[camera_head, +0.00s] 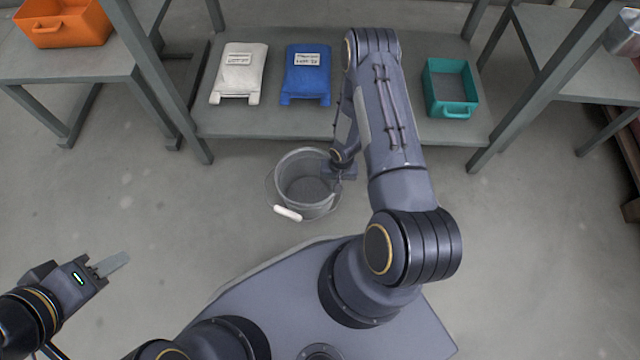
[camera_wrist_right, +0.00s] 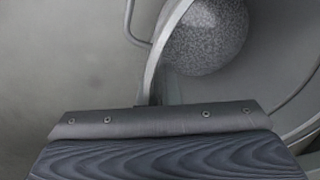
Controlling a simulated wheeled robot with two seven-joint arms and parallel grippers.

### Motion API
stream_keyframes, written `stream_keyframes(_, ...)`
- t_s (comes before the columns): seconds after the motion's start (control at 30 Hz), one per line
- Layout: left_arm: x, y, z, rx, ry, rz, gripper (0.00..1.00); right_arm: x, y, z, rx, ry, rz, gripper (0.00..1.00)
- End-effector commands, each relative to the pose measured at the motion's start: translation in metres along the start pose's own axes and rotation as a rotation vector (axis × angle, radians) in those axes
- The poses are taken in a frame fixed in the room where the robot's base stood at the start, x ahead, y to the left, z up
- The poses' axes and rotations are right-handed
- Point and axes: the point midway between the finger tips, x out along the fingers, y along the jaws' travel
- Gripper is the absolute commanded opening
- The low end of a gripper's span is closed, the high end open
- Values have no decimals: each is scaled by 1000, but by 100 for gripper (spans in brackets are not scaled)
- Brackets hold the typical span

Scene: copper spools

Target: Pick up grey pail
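The grey pail (camera_head: 306,205) stands upright on the floor in front of the middle shelf. Its wire handle hangs down at the front left with a white grip (camera_head: 288,214). My right gripper (camera_head: 338,172) is at the right side of the pail's rim. In the right wrist view, the pail's rim (camera_wrist_right: 152,75) runs up to the gripper's edge, and the speckled bottom shows inside. The fingertips are hidden, so I cannot tell whether they close on the rim. My left gripper (camera_head: 110,264) is empty over the floor at left, far from the pail; its finger gap is unclear.
The shelf (camera_head: 400,118) behind the pail holds a white packet (camera_head: 239,72), a blue packet (camera_head: 307,73) and a teal bin (camera_head: 450,88). An orange bin (camera_head: 62,28) sits on the left table. The floor left of the pail is clear.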

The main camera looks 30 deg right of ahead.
Motion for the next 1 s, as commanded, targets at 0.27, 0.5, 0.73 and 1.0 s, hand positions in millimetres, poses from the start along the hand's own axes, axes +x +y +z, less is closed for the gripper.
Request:
stream_keyframes(0.27, -8, 4, -4, 0, 0, 0, 37, -21, -2, -1, 0, 1, -1, 0)
stream_keyframes(0.5, -30, 14, -15, 0, 0, 0, 37, -71, 17, 14, 3, 0, 1, 0)
stream_keyframes(0.73, -48, 22, -24, 0, 0, 0, 37, -113, 58, 45, 7, -3, 2, 0)
stream_keyframes(1.0, -58, 27, -29, 0, 0, 0, 37, -134, 95, 71, 3, -1, 0, 0)
